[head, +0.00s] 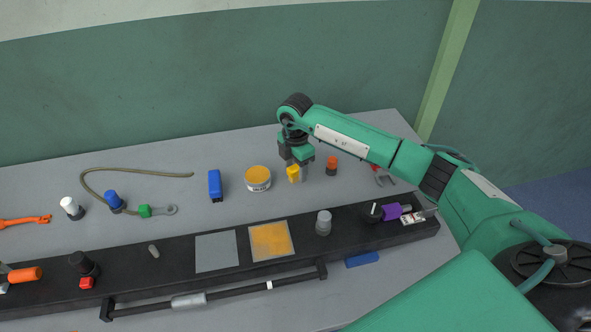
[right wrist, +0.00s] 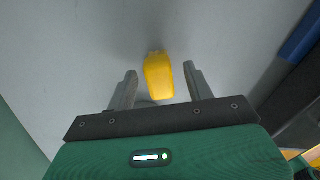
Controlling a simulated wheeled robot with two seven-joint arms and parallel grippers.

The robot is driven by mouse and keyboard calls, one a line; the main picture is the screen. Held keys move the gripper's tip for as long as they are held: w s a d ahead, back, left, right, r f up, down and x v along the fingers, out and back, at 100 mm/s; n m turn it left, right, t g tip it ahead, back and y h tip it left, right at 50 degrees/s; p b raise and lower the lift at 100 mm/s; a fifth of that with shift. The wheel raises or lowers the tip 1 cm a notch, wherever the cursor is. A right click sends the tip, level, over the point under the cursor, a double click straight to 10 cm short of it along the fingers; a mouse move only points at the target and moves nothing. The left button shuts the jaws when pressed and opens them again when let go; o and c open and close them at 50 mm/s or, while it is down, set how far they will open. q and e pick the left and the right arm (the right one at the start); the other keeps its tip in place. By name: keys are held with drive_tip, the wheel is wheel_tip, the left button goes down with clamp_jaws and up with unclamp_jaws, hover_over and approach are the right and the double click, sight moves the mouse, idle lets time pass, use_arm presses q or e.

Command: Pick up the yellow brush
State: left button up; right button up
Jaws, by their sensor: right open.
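The yellow brush (head: 293,174) is on the grey table, right of an orange-topped tin. It also shows in the right wrist view (right wrist: 158,76) as a yellow rounded block between the two fingers, with a gap on each side. My right gripper (head: 299,172) is over the brush, pointing down, and partly covers it in the head view. In the right wrist view my right gripper (right wrist: 160,82) is open, its grey fingers on either side of the brush. I cannot tell how far down the fingers reach. My left gripper is not in view.
Close by stand the orange-topped tin (head: 258,179) on the left and an orange-brown capped item (head: 331,165) on the right. A blue block (head: 215,185) is farther left. A long black tray (head: 180,257) with several items runs along the front.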

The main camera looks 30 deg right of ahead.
sight(295, 167)
drive_tip(key=shift+f, duration=0.15)
drive_tip(key=shift+c, duration=0.2)
drive_tip(key=c, duration=1.1)
